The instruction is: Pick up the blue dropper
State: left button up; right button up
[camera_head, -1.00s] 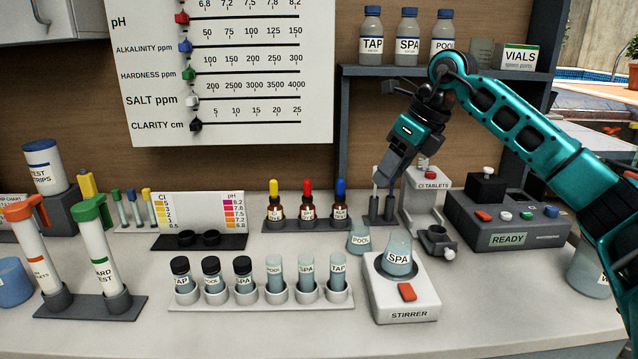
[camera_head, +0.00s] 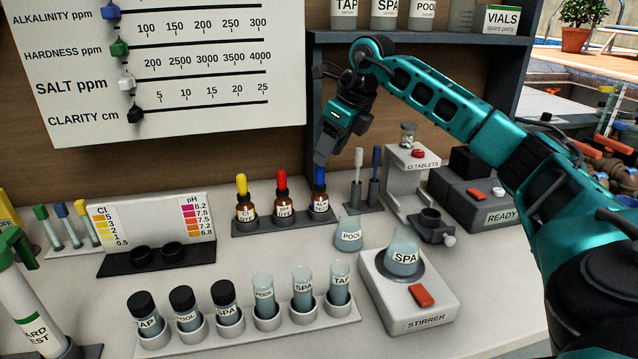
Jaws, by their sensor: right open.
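The blue dropper (camera_head: 320,177) has a blue bulb on a small brown bottle with a white label. It stands upright at the right end of a dark rack (camera_head: 284,224), beside the red dropper (camera_head: 282,196) and the yellow dropper (camera_head: 244,200). My right gripper (camera_head: 321,160) points down over the blue bulb, its fingers at the bulb's top. The fingers are open; whether they touch the bulb I cannot tell. My left gripper is not in view.
A holder with two upright rods (camera_head: 364,180) stands close right of the dropper rack. The POOL beaker (camera_head: 348,234) and the stirrer (camera_head: 409,292) with the SPA beaker (camera_head: 403,254) are in front. A row of vials (camera_head: 265,312) is nearer, and a shelf (camera_head: 400,36) is above.

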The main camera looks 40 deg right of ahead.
aim_at(320, 169)
jog(key=shift+w+x, duration=0.2)
jog(key=shift+x, duration=2.85)
jog(key=shift+r, duration=0.1)
jog(key=shift+c, duration=0.5)
jog(key=c, duration=0.6)
